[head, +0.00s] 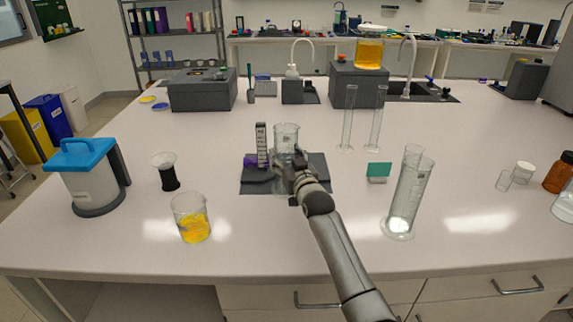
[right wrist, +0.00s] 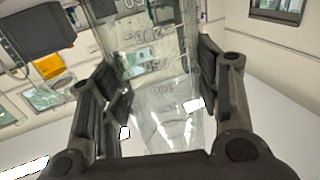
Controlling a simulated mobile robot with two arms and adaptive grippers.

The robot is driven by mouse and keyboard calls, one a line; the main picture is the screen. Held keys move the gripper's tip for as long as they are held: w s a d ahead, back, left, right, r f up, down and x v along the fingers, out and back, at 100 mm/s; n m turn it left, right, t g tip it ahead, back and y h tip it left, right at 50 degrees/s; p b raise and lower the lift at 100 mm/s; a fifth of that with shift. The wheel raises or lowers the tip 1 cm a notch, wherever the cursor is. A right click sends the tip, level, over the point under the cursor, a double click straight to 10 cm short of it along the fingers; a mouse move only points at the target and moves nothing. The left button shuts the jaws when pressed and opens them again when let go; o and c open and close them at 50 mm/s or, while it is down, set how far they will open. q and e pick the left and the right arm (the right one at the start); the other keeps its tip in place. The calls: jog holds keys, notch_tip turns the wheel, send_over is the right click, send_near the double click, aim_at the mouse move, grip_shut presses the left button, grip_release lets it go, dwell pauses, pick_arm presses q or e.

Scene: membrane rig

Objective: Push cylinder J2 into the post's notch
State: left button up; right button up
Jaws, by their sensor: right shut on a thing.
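My right gripper (head: 291,168) is shut on a clear graduated glass cylinder (head: 286,131), which stands upright over the dark base plate (head: 315,187). The right wrist view shows the gripper's fingers (right wrist: 158,95) on both sides of the clear cylinder wall (right wrist: 165,62), which bears printed numbers. The post (head: 262,146), pale with dark marks, stands just left of the cylinder. A purple piece (head: 250,162) is at its foot. I cannot see the notch, or whether cylinder and post touch. The gripper hides the cylinder's lower part. No J2 label is readable. My left gripper is not in view.
Two slim cylinders (head: 347,120) stand behind. A beaker of yellow liquid (head: 191,220), a black-and-clear vessel (head: 168,173) and a blue-lidded jug (head: 92,180) stand left.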

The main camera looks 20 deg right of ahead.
jog(key=shift+w+d+b, duration=0.2)
jog(key=shift+w+b, duration=0.1)
jog(key=shift+w, duration=0.3)
jog(key=shift+f, duration=0.1)
jog(key=shift+w+d+b, duration=0.15)
jog(key=shift+w+b, duration=0.25)
jog(key=shift+w, duration=0.15)
jog(key=o, duration=1.3)
